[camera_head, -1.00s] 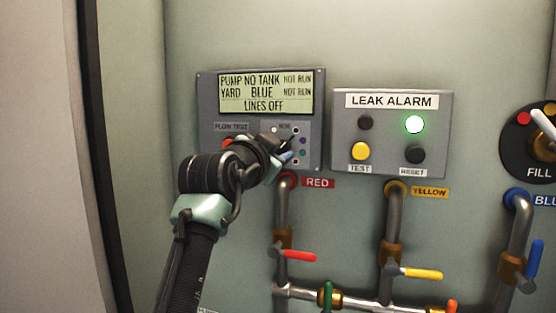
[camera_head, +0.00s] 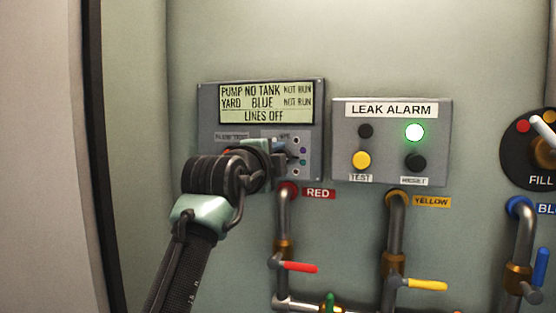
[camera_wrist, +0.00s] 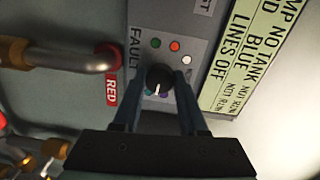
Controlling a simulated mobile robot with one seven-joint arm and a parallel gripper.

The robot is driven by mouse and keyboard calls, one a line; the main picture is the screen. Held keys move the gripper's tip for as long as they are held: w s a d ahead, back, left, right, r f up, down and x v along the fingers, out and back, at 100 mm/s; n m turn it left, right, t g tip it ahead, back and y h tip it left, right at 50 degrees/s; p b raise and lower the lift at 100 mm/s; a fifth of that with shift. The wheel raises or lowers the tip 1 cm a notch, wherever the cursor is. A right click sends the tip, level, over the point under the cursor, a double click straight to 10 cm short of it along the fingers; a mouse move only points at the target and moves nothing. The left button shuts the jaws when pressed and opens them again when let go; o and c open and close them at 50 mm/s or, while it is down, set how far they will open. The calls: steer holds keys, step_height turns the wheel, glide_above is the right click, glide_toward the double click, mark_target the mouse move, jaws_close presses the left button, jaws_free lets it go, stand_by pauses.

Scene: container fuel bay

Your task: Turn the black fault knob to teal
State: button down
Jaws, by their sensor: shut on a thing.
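The black fault knob (camera_wrist: 158,76) sits on a grey panel beside the word FAULT in the wrist view. Its white pointer line faces down in that picture, toward the gap between a bluish-green dot (camera_wrist: 148,91) and a purple dot (camera_wrist: 165,96). My gripper (camera_wrist: 160,80) is shut on the knob, one finger on each side. In the head view my gripper (camera_head: 280,152) is at the lower right of the pump panel (camera_head: 208,112) and hides the knob.
Green, orange-red and white dots also ring the knob. The display (camera_head: 265,103) is above my gripper. The leak alarm box (camera_head: 392,142) stands close to the right, its green light lit. The red-labelled pipe (camera_head: 284,220) runs just below.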

steer(key=shift+m, duration=1.1)
steer(key=shift+c, duration=2.2)
jaws_free()
steer(key=shift+s, duration=0.1)
steer(key=b+v, duration=0.6)
steer(key=v, duration=0.6)
steer(key=shift+s, duration=0.4)
